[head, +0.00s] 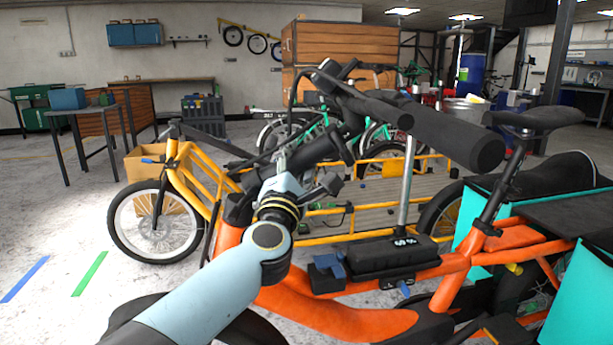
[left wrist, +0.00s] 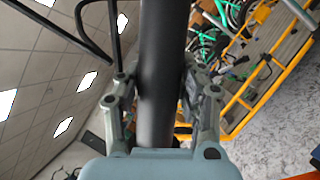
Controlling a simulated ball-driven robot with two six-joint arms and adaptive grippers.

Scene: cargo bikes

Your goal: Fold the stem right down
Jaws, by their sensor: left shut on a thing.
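The orange cargo bike (head: 335,309) stands in the foreground. Its dark handlebar and stem parts rise at the middle of the head view, with a thick black bar (head: 440,130) slanting down to the right. My left gripper (head: 305,168) is shut on a dark round tube, which seems to be the stem. In the left wrist view the tube (left wrist: 163,75) runs lengthwise between the two fingers (left wrist: 160,105), which touch it on both sides. The tube's hinge or latch cannot be made out. My right gripper is not in view.
A yellow cargo bike (head: 190,190) with a long slatted bed stands just behind. A black saddle (head: 533,117) and teal panels (head: 580,300) are at the right. A cardboard box (head: 148,165) stands at the left. The floor at the lower left is clear.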

